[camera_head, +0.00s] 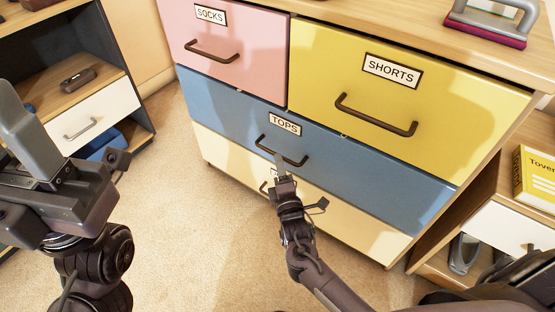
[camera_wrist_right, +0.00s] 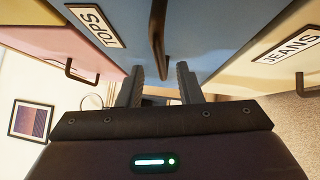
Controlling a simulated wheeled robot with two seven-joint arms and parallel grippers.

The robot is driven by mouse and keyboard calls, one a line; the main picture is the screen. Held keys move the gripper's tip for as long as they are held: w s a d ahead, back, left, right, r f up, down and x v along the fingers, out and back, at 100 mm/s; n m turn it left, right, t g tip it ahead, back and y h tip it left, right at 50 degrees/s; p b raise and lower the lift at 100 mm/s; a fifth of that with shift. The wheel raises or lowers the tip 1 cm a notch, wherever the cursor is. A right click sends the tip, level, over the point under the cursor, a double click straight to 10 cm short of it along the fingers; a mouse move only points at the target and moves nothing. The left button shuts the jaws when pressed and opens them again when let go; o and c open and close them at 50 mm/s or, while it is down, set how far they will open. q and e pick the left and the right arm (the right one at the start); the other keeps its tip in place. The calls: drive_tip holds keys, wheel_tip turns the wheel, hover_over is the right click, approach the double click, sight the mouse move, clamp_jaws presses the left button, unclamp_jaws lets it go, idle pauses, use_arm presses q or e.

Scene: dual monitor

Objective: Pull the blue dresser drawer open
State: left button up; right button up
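The blue drawer (camera_head: 225,108), labelled TOPS, spans the dresser below the pink and yellow drawers. Its front looks flush with the dresser. Its dark bar handle (camera_head: 290,153) sits at the middle and also shows in the right wrist view (camera_wrist_right: 158,40). My right gripper (camera_head: 279,162) is at this handle. In the right wrist view its two fingers (camera_wrist_right: 158,84) stand apart, with the handle's end between or just beyond their tips; contact cannot be made out. My left gripper (camera_head: 22,125) is raised at the left, away from the dresser; its finger gap is not clear.
The pink SOCKS drawer (camera_head: 240,60) and yellow SHORTS drawer (camera_head: 450,100) are above, and a cream JEANS drawer (camera_wrist_right: 290,55) is below. A shelf unit (camera_head: 130,75) stands at left, and a low cabinet with a yellow box (camera_head: 535,180) at right. Carpet (camera_head: 190,235) in front is clear.

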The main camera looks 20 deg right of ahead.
drive_tip(key=shift+w+d+r+b, duration=0.15)
drive_tip(key=shift+w+b, duration=0.15)
drive_tip(key=shift+w, duration=0.75)
drive_tip(key=shift+w+d+r+b, duration=0.1)
drive_tip(key=shift+w+b, duration=0.15)
drive_tip(key=shift+w, duration=0.8)
clamp_jaws()
drive_tip(key=shift+f, duration=0.1)
